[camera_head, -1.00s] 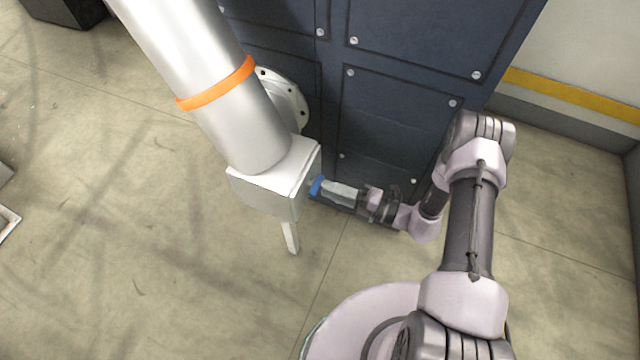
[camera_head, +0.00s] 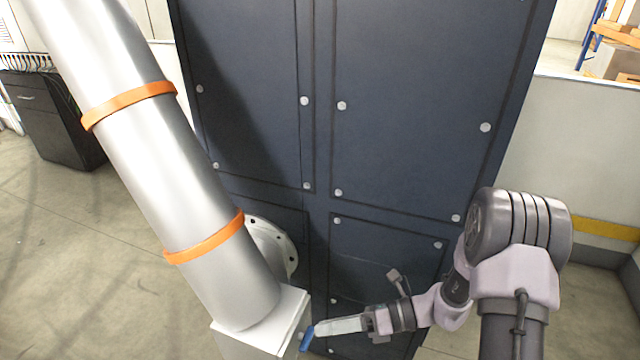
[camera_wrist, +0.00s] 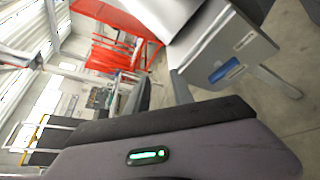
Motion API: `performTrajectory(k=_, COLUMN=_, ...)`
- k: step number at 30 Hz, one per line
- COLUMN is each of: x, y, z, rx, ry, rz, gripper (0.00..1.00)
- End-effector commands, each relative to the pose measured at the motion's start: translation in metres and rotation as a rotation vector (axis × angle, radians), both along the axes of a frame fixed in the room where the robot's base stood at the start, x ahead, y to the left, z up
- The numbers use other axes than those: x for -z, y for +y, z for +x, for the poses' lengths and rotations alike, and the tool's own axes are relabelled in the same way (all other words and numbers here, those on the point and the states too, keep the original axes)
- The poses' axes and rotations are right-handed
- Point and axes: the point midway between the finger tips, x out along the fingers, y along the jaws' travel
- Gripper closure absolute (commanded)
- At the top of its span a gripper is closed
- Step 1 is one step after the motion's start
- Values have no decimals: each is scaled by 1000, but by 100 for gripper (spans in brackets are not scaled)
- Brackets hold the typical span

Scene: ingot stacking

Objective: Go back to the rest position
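My gripper (camera_head: 318,329) is low in the head view, pointing left, its tip beside the blue patch on a metal box. In the wrist view my gripper (camera_wrist: 158,80) shows two dark grey fingers standing apart with nothing between them. The silver metal box (camera_wrist: 228,52) is at the upper right there, with a blue panel (camera_wrist: 224,72) and a slot on its face. In the head view the box (camera_head: 262,328) is cut by the bottom edge. I cannot tell whether the fingers touch it.
A thick silver pipe (camera_head: 165,165) with orange bands runs down to the box. A tall dark blue panelled cabinet (camera_head: 405,90) stands behind my arm. A black cabinet (camera_head: 50,115) is far left. A red rack (camera_wrist: 120,50) shows in the wrist view. Open floor lies left.

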Motion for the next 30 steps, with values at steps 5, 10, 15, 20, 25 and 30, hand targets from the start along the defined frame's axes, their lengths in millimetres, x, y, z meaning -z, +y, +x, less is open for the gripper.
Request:
performTrajectory(k=5, x=-98, y=-5, z=-56, rx=-445, ry=-630, rz=-322, gripper=72)
performTrajectory(k=10, x=-156, y=-33, z=-108, rx=-883, ry=-1216, rz=-647, gripper=72)
performTrajectory(k=15, x=-195, y=-66, z=-137, rx=-1249, ry=-1651, rz=-952, gripper=72)
performTrajectory(k=20, x=-213, y=-81, z=-146, rx=-1416, ry=-1819, rz=-1109, gripper=72)
performTrajectory(k=25, x=-215, y=-84, z=-147, rx=-1441, ry=-1839, rz=-1132, gripper=72)
performTrajectory(k=30, x=-215, y=-83, z=-147, rx=-1438, ry=-1838, rz=-1131, gripper=72)
